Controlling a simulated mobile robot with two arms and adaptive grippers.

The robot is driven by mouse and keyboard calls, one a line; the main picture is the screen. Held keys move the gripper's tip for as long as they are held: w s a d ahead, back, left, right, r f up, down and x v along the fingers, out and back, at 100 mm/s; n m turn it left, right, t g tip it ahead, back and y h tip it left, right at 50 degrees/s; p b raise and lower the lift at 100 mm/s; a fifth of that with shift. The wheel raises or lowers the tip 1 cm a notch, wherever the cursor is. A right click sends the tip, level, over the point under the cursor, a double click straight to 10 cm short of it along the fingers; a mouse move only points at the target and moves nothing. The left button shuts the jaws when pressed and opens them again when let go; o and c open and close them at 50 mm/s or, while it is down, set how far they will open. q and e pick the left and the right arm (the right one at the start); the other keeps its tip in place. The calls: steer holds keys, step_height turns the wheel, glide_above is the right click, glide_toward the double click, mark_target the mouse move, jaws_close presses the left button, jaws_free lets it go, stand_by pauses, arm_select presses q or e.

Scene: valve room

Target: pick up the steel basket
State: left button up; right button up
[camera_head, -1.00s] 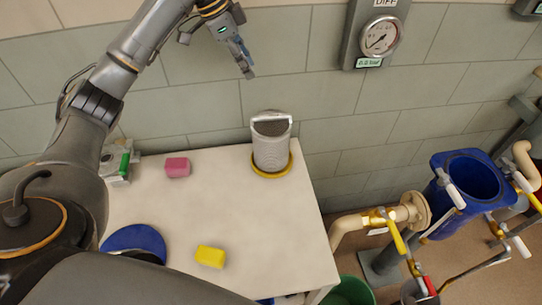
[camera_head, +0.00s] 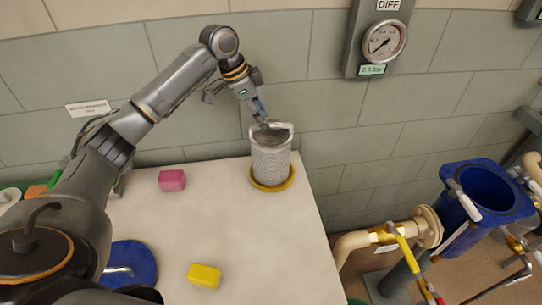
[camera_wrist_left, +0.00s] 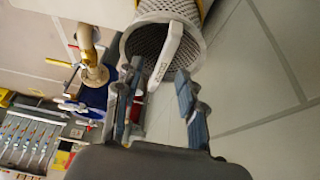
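The steel basket (camera_head: 271,162) is a grey perforated cylinder with a light handle across its top. It stands upright on a yellow ring (camera_head: 272,187) at the table's back right corner. My left gripper (camera_head: 262,117) is just above the basket's rim, coming down from the upper left. In the left wrist view the basket's mesh mouth (camera_wrist_left: 138,42) and white handle (camera_wrist_left: 168,50) lie just ahead of the fingers. My left gripper (camera_wrist_left: 160,72) is open there, with the handle's near end showing between its spread fingers; contact cannot be told. My right gripper is not in view.
On the white table (camera_head: 230,225) are a pink block (camera_head: 171,180), a yellow block (camera_head: 204,276) and a blue round lid (camera_head: 130,262). The tiled wall is close behind the basket. A blue vessel (camera_head: 487,190) and pipes with valves stand at the right.

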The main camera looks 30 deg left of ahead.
mark_target(271, 124)
arm_select(q)
steer(key=x, duration=0.5)
steer(key=shift+w+d+f+p, duration=0.1)
steer(key=shift+w+d+p, duration=0.1)
steer(key=shift+w+p, duration=0.15)
jaws_close()
